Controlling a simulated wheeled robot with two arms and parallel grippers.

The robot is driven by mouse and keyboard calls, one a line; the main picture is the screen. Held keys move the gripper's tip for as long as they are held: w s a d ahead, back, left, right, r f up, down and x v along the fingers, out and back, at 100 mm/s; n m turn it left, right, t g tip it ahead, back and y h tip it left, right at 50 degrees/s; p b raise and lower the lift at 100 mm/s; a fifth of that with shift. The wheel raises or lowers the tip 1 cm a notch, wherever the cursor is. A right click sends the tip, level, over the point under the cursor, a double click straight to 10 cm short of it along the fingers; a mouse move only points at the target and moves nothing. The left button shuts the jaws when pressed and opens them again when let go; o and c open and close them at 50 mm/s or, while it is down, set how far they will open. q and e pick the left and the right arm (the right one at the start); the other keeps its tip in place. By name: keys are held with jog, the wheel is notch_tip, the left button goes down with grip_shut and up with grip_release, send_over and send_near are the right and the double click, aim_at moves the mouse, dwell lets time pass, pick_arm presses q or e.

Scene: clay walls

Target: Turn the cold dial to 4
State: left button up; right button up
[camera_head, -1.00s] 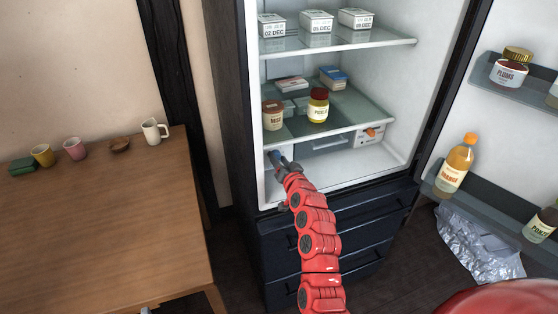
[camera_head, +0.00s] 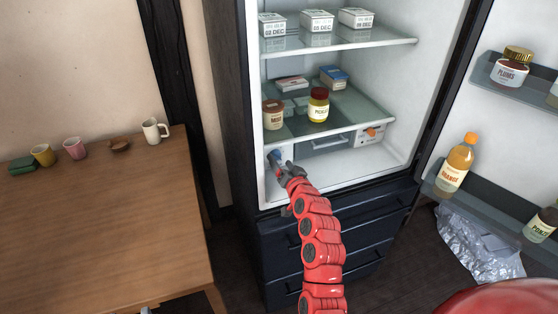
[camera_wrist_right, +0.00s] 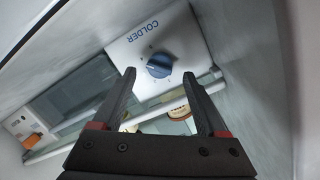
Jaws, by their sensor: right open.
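The cold dial (camera_wrist_right: 160,65) is a blue knob on a white panel marked COLDER (camera_wrist_right: 128,45), seen in the right wrist view. In the head view the dial (camera_head: 275,156) shows as a small blue spot at the lower left inside the fridge. My right gripper (camera_wrist_right: 160,82) is open, its two dark fingers pointing toward the dial with nothing between them that I can see touched. In the head view my right gripper (camera_head: 281,166) is just in front of the dial. The small numbers around the dial are too blurred to read. My left gripper is out of view.
The open fridge has glass shelves (camera_head: 350,108) with jars (camera_head: 318,105) and boxes above the arm. The door shelf (camera_head: 470,197) holds bottles. A wooden table (camera_head: 100,225) with cups stands at left.

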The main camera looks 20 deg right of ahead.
jog(key=s+r, duration=0.2)
jog(key=s, duration=1.2)
jog(key=shift+s+d+b, duration=0.25)
jog(key=shift+s+b, duration=0.1)
jog(key=shift+b, duration=0.05)
jog(key=shift+r, duration=0.1)
